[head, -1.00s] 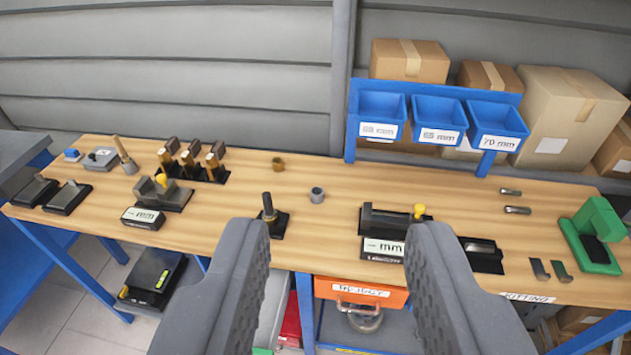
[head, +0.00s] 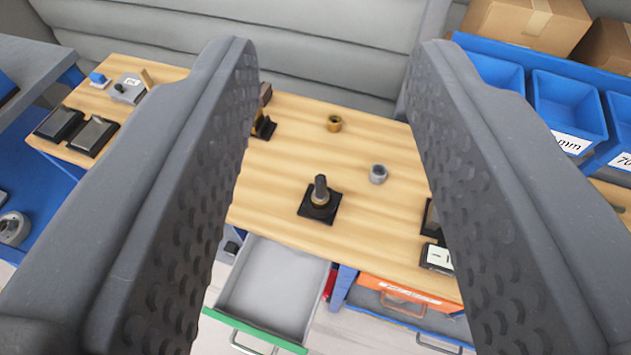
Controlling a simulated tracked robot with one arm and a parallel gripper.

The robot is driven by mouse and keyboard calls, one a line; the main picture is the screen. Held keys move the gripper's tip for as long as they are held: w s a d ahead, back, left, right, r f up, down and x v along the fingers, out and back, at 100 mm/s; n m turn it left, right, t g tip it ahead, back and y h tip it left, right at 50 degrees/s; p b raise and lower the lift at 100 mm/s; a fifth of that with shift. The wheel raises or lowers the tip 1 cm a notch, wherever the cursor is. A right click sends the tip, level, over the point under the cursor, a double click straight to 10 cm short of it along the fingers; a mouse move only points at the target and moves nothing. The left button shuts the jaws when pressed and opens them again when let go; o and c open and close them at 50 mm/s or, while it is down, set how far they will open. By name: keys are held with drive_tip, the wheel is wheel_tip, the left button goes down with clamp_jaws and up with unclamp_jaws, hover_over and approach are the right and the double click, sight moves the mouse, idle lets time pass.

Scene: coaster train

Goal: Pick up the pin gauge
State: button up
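The pin gauge (head: 320,191) looks like a short dark grey pin with a brass-coloured collar. It stands upright on a small black square base (head: 318,207) near the front edge of the bench in the head view. My gripper (head: 335,45) is wide open and empty. Its two grey ridged fingers stand to the left and right of the pin gauge in the picture, with the pin between them in view. The fingers look well nearer the camera than the pin, and nothing touches it.
On the wooden bench (head: 290,165), a brass ring (head: 334,123) and a grey ring (head: 378,174) lie behind the pin. Below, an open grey drawer (head: 275,290) juts out beside an orange drawer (head: 410,296). Blue bins (head: 568,105) hang at the right. My fingers hide much of the bench.

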sight(319, 186)
drive_tip(key=shift+o, duration=1)
drive_tip(key=w+a+f+y+p, duration=0.1)
drive_tip(key=w+a+f, duration=0.4)
drive_tip(key=w+f, duration=0.3)
drive_tip(key=w+a+f+y+p, duration=0.1)
drive_tip(key=w+a+f, duration=0.5)
drive_tip(key=f, duration=0.3)
drive_tip(key=d+f+m+g+h+p, duration=0.1)
drive_tip(key=d+f+m+h, duration=0.15)
drive_tip(key=f, duration=0.85)
drive_tip(key=d+f+m+g+h+p, duration=0.15)
drive_tip(key=d+f+h, duration=0.25)
drive_tip(key=f, duration=0.8)
drive_tip(key=b+x, duration=0.2)
drive_tip(key=x, duration=0.5)
drive_tip(key=shift+w+d, duration=0.15)
drive_tip(key=shift+w, duration=0.2)
drive_tip(key=shift+w+d+f, duration=0.1)
drive_tip(key=shift+w+d, duration=0.1)
drive_tip(key=shift+w, duration=0.3)
drive_tip(key=shift+d+f+b+x, duration=0.1)
drive_tip(key=shift+b+x, duration=0.2)
drive_tip(key=shift+x, duration=0.95)
drive_tip(key=shift+d+f+b+x, duration=0.15)
drive_tip(key=shift+b+x, duration=0.15)
drive_tip(key=shift+x, duration=0.95)
drive_tip(key=shift+s+a, duration=0.1)
drive_tip(key=shift+s, duration=0.1)
clamp_jaws()
